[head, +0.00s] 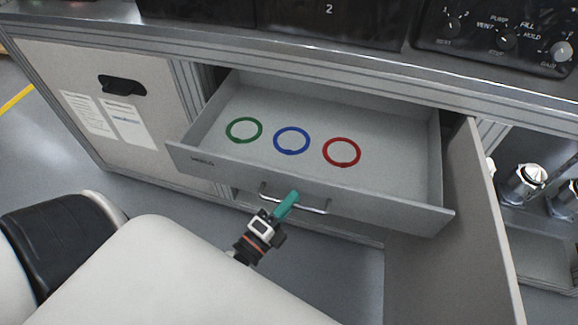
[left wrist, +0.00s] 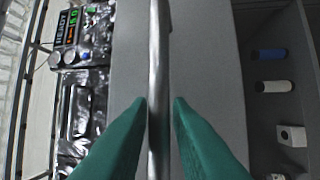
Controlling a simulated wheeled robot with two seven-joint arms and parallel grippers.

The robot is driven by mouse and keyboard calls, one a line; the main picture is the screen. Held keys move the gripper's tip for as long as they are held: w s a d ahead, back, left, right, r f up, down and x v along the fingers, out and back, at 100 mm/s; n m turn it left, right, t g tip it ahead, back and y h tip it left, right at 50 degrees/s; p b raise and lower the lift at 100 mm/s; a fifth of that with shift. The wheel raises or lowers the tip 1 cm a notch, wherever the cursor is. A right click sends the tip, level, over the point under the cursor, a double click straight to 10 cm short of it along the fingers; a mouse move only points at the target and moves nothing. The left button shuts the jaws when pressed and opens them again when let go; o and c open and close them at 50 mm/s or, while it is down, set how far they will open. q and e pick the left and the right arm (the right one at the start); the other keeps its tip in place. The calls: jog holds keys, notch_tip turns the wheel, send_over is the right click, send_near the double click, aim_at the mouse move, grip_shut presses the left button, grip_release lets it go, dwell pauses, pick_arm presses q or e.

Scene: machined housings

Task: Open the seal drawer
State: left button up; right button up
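The seal drawer (head: 410,212) is pulled well out of the bench. A green ring (head: 244,130), a blue ring (head: 291,140) and a red ring (head: 341,152) lie flat in a row on its floor. The metal bar handle (head: 318,209) is on the drawer's front. My left gripper (head: 291,196) is at the handle, its teal fingers closed around the bar. In the left wrist view, the handle bar (left wrist: 158,50) runs between the teal fingertips (left wrist: 160,102), one on each side. My right gripper is in neither view.
A cabinet door (head: 480,220) stands open at the right of the drawer. Beyond it are metal fittings (head: 524,184) on a shelf. A control panel with knobs (head: 505,40) is above. A closed panel (head: 110,100) with a dark recess is at the left.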

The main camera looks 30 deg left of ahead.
pick_arm(q)
jog(key=b+v, duration=0.2)
jog(key=v, duration=1)
dwell(0.5)
